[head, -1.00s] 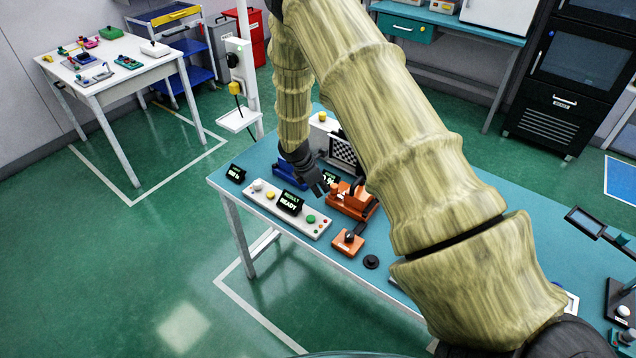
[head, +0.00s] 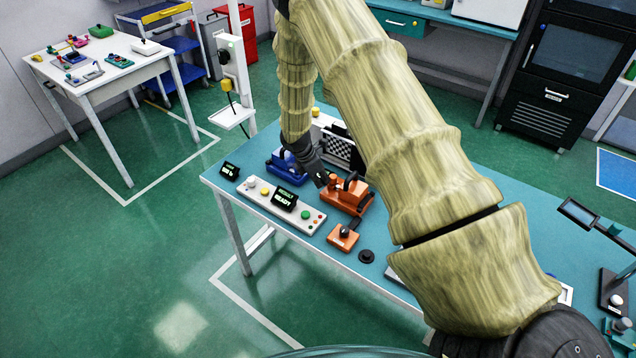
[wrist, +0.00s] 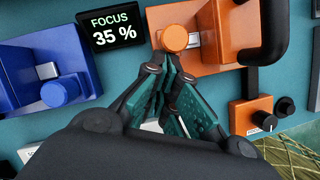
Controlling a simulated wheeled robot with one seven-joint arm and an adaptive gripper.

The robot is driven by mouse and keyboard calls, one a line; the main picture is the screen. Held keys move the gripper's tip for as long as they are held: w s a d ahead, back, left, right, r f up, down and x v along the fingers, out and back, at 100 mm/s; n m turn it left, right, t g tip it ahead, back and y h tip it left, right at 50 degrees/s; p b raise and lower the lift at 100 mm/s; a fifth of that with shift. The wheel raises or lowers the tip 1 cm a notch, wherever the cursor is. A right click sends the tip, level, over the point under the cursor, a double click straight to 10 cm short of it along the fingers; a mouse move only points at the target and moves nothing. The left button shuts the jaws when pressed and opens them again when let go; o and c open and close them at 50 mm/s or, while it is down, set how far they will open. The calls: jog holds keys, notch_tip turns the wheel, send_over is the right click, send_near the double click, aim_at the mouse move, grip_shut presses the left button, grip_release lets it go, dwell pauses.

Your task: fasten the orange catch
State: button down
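The orange fixture (head: 346,197) stands on the teal table, with a black handle on its right side. In the wrist view, its round orange knob (wrist: 174,38), seemingly part of the catch, sits left of a small silver piece (wrist: 194,40) on the orange body (wrist: 215,58). My gripper (wrist: 167,62) points at the knob, its two dark fingers drawn together at the tips. The tips are just below the knob in the picture; whether they touch it I cannot tell. Nothing shows between them. In the head view, my gripper (head: 321,179) is at the fixture's left end.
A blue fixture (wrist: 40,70) with its own knob stands left. A display (wrist: 111,30) reading "FOCUS 35 %" sits between the fixtures. An orange focus knob box (wrist: 252,116) is at lower right. A control panel (head: 268,205) showing "READY" lies along the front edge.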

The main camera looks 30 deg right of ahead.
jog(key=shift+r, duration=0.2)
jog(key=p+v, duration=0.5)
jog(key=v, duration=0.4)
jog(key=shift+a+r+p, duration=0.15)
jog(key=shift+r+p, duration=0.15)
jog(key=shift+p, duration=0.1)
jog(key=shift+s, duration=0.1)
